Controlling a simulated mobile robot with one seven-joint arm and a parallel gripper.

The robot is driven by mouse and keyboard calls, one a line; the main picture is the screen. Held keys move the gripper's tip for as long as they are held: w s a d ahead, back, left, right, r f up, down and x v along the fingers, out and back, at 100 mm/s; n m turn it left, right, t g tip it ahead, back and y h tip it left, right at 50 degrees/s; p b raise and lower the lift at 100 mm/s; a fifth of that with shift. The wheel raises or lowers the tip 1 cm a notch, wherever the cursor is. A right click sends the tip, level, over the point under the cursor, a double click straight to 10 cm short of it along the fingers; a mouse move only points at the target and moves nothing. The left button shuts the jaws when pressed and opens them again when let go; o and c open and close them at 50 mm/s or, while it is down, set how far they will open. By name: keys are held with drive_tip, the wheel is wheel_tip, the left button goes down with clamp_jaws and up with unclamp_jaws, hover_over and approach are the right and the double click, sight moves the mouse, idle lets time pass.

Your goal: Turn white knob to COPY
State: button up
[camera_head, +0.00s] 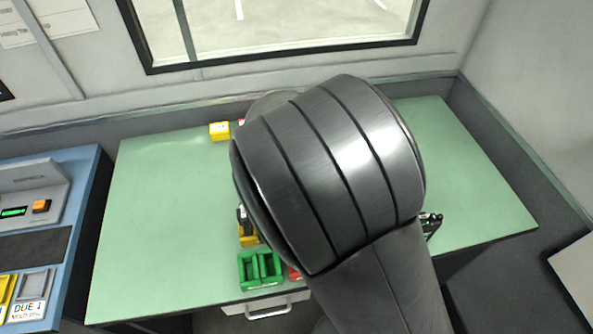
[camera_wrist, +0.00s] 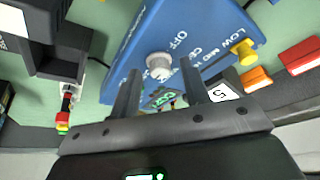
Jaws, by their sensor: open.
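The white knob (camera_wrist: 158,65) sits on a blue panel (camera_wrist: 195,22) in the wrist view. "OFF" is printed beside it and "LOW MID" further right; I cannot read a COPY mark. My gripper (camera_wrist: 160,70) is open, with one dark finger on each side of the knob in the picture. I cannot tell whether the fingers touch it. A yellow knob (camera_wrist: 245,52) stands at the panel's right edge. In the head view my arm hides the gripper, the white knob and the blue panel.
Green trays (camera_head: 243,272) and a yellow block (camera_head: 219,131) are on the green table (camera_head: 150,220). A blue console (camera_head: 75,230) stands at left. The wrist view shows a dark device (camera_wrist: 55,40) at left and orange (camera_wrist: 256,79) and red (camera_wrist: 300,56) blocks at right.

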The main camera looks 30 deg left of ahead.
drive_tip(key=v, duration=1)
drive_tip(key=shift+r, duration=0.4)
drive_tip(key=w+d+r, duration=0.2)
drive_tip(key=d+r, duration=0.1)
drive_tip(key=d, duration=0.6)
drive_tip(key=w+d+r+g+y, duration=0.1)
drive_tip(key=w+d+r, duration=0.15)
drive_tip(key=d, duration=0.55)
drive_tip(key=w+d+r, duration=0.2)
drive_tip(key=d+r, duration=0.2)
drive_tip(key=d, duration=0.5)
drive_tip(key=s+d+r+t, duration=0.1)
drive_tip(key=s+d+r, duration=0.1)
drive_tip(key=s+d, duration=0.4)
drive_tip(key=s+d+r+t+h, duration=0.1)
drive_tip(key=s+d, duration=0.5)
drive_tip(key=d, duration=0.7)
drive_tip(key=shift+r, duration=0.6)
drive_tip(key=shift+a, duration=0.1)
